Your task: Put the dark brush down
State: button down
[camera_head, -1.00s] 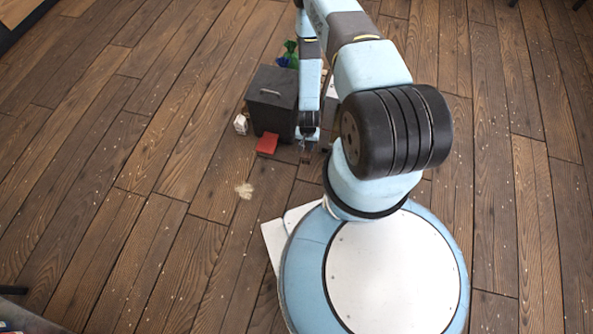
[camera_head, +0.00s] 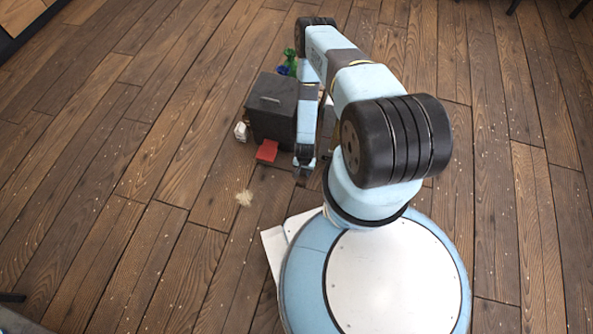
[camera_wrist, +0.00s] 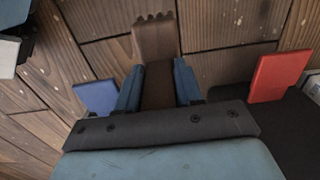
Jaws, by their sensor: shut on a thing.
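My gripper (camera_wrist: 157,85) is shut on the dark brush (camera_wrist: 155,40). In the wrist view its brown body runs between the two blue fingers, and its wide, notched end points away over the plank floor. I cannot tell from this view how far the brush is above the floor. In the head view my gripper (camera_head: 303,174) is just right of and nearer than the red object (camera_head: 267,150). There the brush is too small and dark to make out against the floor.
A dark bin (camera_head: 271,108) stands beyond the red object, with a small white item (camera_head: 240,132) left of it. Green and blue things (camera_head: 290,62) lie behind. The wrist view shows a blue flat piece (camera_wrist: 97,97).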

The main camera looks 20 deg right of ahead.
jog(key=w+f, duration=0.6)
jog(key=f, duration=0.3)
jog(key=shift+a+f, duration=0.25)
jog(key=shift+a, duration=0.15)
jog(key=c, duration=0.7)
grip_release()
notch_tip(320, 180, up, 12)
jog(key=shift+w, duration=0.1)
